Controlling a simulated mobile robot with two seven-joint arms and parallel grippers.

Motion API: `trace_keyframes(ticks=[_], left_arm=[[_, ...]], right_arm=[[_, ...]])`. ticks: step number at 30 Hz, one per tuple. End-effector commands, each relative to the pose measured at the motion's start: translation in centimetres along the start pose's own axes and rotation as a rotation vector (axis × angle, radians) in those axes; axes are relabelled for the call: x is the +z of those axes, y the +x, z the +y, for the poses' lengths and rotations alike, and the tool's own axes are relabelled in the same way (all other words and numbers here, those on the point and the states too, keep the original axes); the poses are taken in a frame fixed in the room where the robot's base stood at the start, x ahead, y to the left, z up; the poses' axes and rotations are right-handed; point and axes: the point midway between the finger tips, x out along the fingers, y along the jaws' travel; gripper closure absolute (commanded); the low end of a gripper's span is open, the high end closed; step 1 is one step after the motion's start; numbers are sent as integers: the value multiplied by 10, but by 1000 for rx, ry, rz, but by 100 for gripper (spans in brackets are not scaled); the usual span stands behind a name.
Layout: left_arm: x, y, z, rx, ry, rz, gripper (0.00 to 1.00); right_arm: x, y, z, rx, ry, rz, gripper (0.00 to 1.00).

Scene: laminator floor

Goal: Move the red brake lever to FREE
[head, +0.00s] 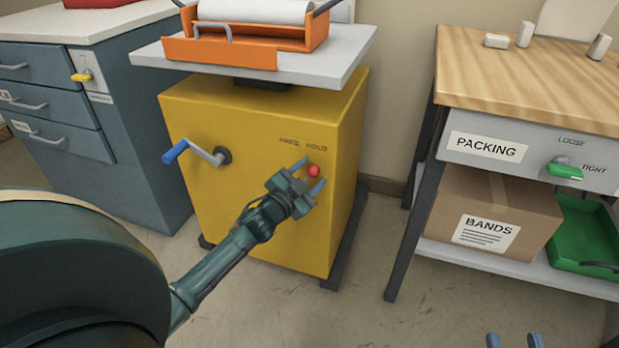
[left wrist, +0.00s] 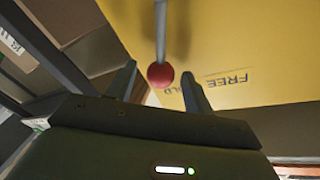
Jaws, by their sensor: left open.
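The brake lever has a red ball knob (head: 314,171) on a thin grey rod, on the front of the yellow cabinet (head: 215,195). In the head view the knob is just below the HOLD label (head: 317,147), with the FREE label (head: 290,142) to its left. My left gripper (head: 311,176) is open at the knob. In the left wrist view the red knob (left wrist: 160,75) sits between the spread fingers (left wrist: 160,86), with gaps on both sides, and partly covers HOLD. My right gripper (head: 514,341) shows only two separated fingertips at the bottom edge.
A crank with a blue handle (head: 175,152) sticks out left of the lever. An orange machine (head: 248,50) stands on the cabinet's top. A packing bench (head: 540,85) with a green-handled switch (head: 565,170) is at right. Floor between cabinet and bench is clear.

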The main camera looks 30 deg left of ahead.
Motion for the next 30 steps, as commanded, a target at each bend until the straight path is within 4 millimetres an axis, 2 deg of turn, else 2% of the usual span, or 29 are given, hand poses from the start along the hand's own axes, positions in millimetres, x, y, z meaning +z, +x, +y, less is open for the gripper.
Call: trace_keyframes(ticks=[9, 27, 30], left_arm=[[0, 2, 0, 0, 1, 0, 48], [0, 2, 0, 0, 0, 0, 97], [0, 2, 0, 0, 0, 0, 100]], right_arm=[[-1, 0, -1, -3, 5, 3, 66], [-2, 1, -1, -4, 4, 7, 66], [-2, 1, -1, -4, 4, 7, 66]])
